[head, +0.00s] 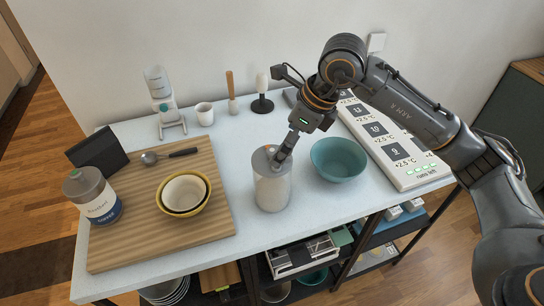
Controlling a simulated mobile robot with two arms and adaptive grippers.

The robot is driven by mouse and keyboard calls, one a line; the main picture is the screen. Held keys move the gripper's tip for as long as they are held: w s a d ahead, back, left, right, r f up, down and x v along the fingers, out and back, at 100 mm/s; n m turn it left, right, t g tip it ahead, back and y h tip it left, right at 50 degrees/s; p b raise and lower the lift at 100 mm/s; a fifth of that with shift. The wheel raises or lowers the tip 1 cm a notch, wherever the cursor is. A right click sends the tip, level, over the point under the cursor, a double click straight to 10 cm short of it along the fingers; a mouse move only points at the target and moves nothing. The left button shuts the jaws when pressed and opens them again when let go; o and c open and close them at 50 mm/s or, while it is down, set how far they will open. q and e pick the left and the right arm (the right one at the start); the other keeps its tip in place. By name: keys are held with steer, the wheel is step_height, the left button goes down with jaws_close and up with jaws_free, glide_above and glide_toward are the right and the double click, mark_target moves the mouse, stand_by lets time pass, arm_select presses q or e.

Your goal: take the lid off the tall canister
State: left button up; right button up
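The tall canister (273,190) is a pale grey cylinder standing upright near the front middle of the table. My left gripper is not in view.
A teal bowl (339,160) stands close right of the canister. A white panel (390,140) lies at right. Free tabletop lies in front of the canister.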

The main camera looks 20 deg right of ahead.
steer(key=p+x, duration=0.2)
steer(key=x, duration=0.1)
steer(key=shift+a+f, duration=0.15)
steer(key=shift+f, duration=0.1)
steer(key=shift+w+a+f, duration=0.15)
steer(key=shift+w+f, duration=0.05)
steer(key=shift+f, duration=0.4)
steer(key=c, duration=1)
